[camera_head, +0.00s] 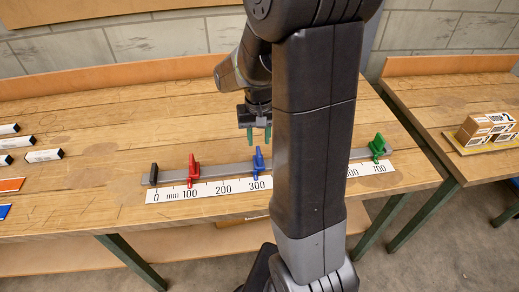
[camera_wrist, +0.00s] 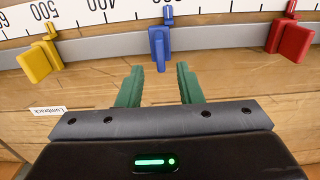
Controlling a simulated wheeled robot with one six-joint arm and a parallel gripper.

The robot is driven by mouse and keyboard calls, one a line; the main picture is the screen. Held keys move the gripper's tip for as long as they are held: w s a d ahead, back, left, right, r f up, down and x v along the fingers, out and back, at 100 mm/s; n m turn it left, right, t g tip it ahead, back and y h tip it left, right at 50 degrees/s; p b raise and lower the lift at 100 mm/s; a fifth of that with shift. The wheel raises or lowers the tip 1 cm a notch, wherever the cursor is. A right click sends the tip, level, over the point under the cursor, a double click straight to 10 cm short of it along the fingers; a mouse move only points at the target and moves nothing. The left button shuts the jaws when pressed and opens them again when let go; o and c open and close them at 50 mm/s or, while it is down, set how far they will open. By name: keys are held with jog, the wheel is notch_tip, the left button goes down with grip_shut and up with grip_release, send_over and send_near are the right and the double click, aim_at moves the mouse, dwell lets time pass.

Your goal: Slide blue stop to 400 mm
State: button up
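The blue stop (camera_head: 258,160) sits on the grey rail (camera_head: 225,170), its pointer near the 300 mark of the white scale (camera_head: 210,190). The 400 mark is hidden behind my arm in the head view but shows left of the blue stop in the wrist view. My gripper (camera_head: 259,133) is open and empty, behind and above the blue stop. In the wrist view the blue stop (camera_wrist: 158,42) appears just ahead of my gripper (camera_wrist: 160,70), roughly centred between the green fingertips. I see no clear contact.
The red stop (camera_head: 192,170) stands near 100. The yellow stop (camera_wrist: 40,55) stands near 500, hidden in the head view. The green stop (camera_head: 378,147) is near the rail's right end. A black end block (camera_head: 153,174) closes the left end. Bench surface behind the rail is clear.

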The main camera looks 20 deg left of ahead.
aim_at(259, 151)
notch_tip(259, 151, down, 6)
jog(key=shift+f, duration=0.15)
dwell(0.3)
grip_shut()
